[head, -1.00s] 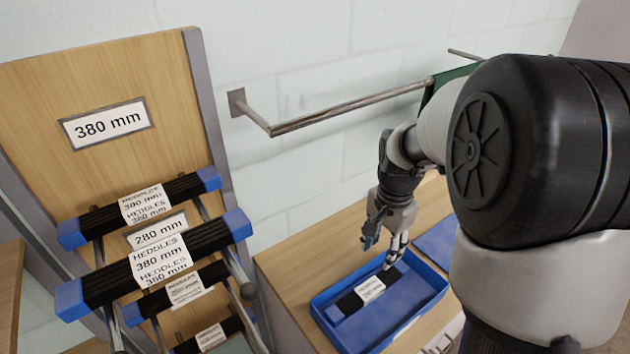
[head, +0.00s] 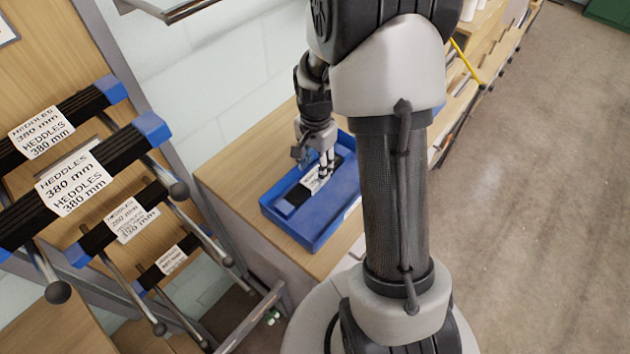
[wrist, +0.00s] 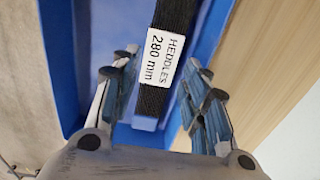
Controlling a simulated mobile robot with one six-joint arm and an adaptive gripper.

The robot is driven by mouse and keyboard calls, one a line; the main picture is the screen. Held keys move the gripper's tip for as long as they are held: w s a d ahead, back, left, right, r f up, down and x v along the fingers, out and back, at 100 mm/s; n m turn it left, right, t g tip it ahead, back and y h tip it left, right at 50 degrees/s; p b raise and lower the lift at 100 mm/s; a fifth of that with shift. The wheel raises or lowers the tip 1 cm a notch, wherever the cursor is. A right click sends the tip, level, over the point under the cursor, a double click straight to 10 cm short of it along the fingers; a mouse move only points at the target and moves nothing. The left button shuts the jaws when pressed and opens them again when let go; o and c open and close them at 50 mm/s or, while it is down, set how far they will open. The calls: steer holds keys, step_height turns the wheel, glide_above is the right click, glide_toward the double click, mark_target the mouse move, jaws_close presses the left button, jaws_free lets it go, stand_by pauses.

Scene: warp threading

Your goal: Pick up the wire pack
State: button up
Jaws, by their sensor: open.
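The wire pack (wrist: 174,38) is a black bundle with a white label reading "HEDDLES 280 mm" and a blue end. It lies in the blue tray (head: 318,234) on the wooden bench, and its label also shows in the head view (head: 314,180). My gripper (wrist: 160,84) is open, with its fingers on either side of the pack's labelled part in the wrist view. In the head view my gripper (head: 325,168) is over the tray and hides part of the pack. I cannot tell whether the fingers touch it.
A rack at the left holds several similar heddle packs (head: 74,183) on metal rods with round ends (head: 58,292). A metal rail (head: 185,10) sticks out from the wall above. The wooden bench top (head: 232,172) is clear left of the tray.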

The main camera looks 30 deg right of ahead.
mark_target(315, 177)
step_height(315, 177, down, 5)
steer(key=shift+f+b, duration=0.1)
steer(key=shift+b, duration=1)
steer(key=shift+c, duration=0.2)
jaws_close()
